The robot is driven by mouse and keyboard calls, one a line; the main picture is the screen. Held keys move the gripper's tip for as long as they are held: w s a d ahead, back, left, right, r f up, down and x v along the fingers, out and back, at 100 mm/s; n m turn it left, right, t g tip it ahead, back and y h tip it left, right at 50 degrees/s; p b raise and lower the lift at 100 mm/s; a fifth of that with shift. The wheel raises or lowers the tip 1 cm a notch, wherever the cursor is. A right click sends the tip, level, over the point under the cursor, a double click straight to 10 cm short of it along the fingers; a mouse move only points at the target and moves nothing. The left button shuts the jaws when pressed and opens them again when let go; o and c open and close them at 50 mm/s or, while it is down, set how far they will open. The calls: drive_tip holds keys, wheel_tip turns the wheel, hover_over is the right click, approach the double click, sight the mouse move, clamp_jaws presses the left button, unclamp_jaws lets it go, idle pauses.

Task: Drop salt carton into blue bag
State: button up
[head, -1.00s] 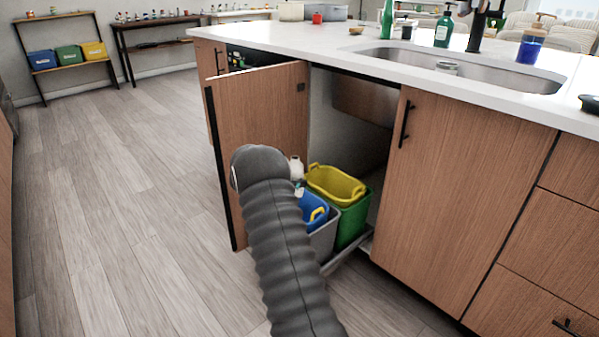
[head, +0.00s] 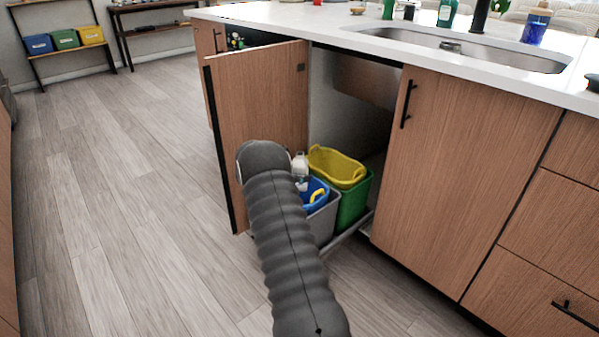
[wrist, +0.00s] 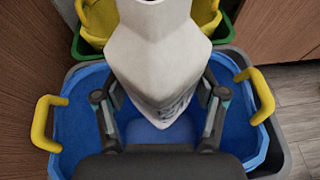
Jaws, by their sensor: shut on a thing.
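The white salt carton (wrist: 160,60) is between the two fingers of my gripper (wrist: 161,98), which is shut on it. In the wrist view the carton is over the open blue bag (wrist: 75,125), which has yellow handles at both sides, and it hides part of the bag's inside. In the head view the carton (head: 300,166) shows just past my arm, above the blue bag (head: 319,187). My arm hides most of the gripper and part of the bag there. I cannot tell how far the carton is above the bag's bottom.
The blue bag sits in a grey bin (head: 323,222). Behind it, a yellow bag (head: 337,166) sits in a green bin (head: 352,203). An open cabinet door (head: 259,110) stands at left, and a closed cabinet front (head: 465,170) is at right. The floor at left is clear.

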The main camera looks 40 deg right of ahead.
drive_tip(key=shift+r, duration=0.1)
drive_tip(key=o, duration=1.6)
drive_tip(key=shift+c, duration=0.2)
drive_tip(key=v, duration=1.2)
